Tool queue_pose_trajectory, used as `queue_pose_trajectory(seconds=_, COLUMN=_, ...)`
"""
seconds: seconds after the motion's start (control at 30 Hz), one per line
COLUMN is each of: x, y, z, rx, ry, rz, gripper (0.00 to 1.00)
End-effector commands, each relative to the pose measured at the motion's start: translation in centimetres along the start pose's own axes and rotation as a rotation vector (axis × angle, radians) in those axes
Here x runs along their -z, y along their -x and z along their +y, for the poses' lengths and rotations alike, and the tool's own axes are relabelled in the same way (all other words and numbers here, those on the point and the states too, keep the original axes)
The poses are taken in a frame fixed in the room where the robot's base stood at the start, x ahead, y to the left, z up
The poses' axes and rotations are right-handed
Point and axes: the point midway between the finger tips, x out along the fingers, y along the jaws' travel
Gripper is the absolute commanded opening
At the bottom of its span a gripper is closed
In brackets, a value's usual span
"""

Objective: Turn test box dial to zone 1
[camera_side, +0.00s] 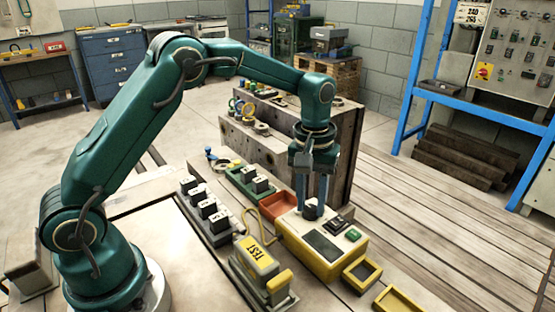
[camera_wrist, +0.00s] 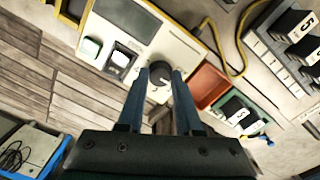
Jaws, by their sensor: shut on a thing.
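The test box (camera_side: 310,258) is a yellow case with a cream top, on the bench at the centre right in the side view. Its top also shows in the wrist view (camera_wrist: 185,48), with a dark screen (camera_wrist: 122,22), a green button (camera_wrist: 92,47) and a black switch (camera_wrist: 122,58). The round black dial (camera_wrist: 160,74) has a light mark; I cannot read which zone it points at. My gripper (camera_wrist: 160,80) points down at the box, its two blue fingers on either side of the dial and shut on it. In the side view my gripper (camera_side: 312,208) partly hides the dial.
A yellow TEST block (camera_side: 257,258) stands left of the box, with a yellow cable. Numbered black blocks (camera_side: 206,210) stand in a grey rack. A green tray (camera_side: 250,182) and a red tray (camera_side: 279,204) lie behind. Empty yellow trays (camera_side: 361,273) sit at right. A large mould block (camera_side: 325,160) stands behind.

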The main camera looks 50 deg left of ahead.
Motion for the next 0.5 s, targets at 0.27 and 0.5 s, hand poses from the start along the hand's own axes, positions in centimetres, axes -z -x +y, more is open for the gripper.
queue_pose_trajectory(seconds=0.27, x=0.05, y=0.08, z=-0.01, rx=-0.002, ry=-0.217, rz=-0.005, gripper=0.00)
queue_pose_trajectory(seconds=0.5, x=0.08, y=0.10, z=0.00, rx=-0.002, ry=-0.391, rz=-0.009, gripper=0.00)
